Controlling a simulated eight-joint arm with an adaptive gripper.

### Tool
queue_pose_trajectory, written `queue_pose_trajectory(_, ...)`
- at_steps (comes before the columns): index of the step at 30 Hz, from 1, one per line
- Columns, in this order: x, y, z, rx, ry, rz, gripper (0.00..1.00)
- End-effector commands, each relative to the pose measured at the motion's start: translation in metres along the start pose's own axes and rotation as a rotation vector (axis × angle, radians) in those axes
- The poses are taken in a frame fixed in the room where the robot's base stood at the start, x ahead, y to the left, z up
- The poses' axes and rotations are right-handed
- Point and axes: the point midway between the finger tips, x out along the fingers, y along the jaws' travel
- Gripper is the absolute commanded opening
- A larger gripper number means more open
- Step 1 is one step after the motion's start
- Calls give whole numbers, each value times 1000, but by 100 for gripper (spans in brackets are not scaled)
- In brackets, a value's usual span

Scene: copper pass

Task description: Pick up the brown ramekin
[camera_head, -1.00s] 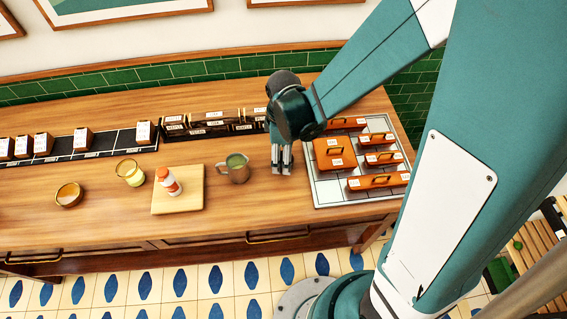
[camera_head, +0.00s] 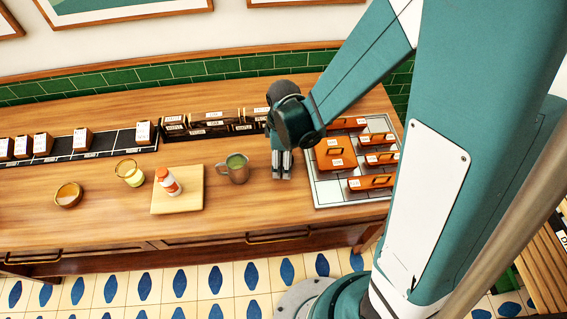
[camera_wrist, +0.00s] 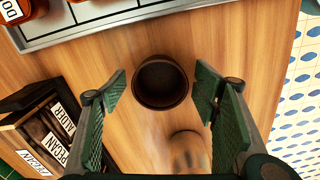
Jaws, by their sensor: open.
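The brown ramekin (camera_wrist: 161,82) is a dark, round, empty cup standing upright on the wooden counter in the wrist view. It appears between the two green-padded fingers of my gripper (camera_wrist: 161,91), with a gap on each side. The fingers are open and hold nothing. In the head view my gripper (camera_head: 282,172) is low over the counter, between a mug and the tray, and the ramekin is hidden there.
The mug (camera_head: 237,169) stands close left of my gripper. A tray (camera_head: 322,190) with orange lidded boxes lies to the right. Labelled black boxes (camera_head: 208,131) stand behind. A cutting board (camera_head: 185,205) with a bottle, a glass (camera_head: 130,174) and a wooden bowl (camera_head: 68,194) are further left.

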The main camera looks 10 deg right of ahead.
Motion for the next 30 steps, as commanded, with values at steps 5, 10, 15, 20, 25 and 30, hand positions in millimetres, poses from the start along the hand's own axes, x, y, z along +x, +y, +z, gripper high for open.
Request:
queue_pose_trajectory(5, 0, 0, 0, 0, 0, 0, 39)
queue_pose_trajectory(10, 0, 0, 0, 0, 0, 0, 29)
queue_pose_trajectory(15, 0, 0, 0, 0, 0, 0, 29)
queue_pose_trajectory(20, -2, 0, 0, 0, 0, 0, 29)
queue_pose_trajectory(25, -9, 0, 0, 0, 0, 0, 29)
queue_pose_trajectory(30, -22, 0, 0, 0, 0, 0, 29)
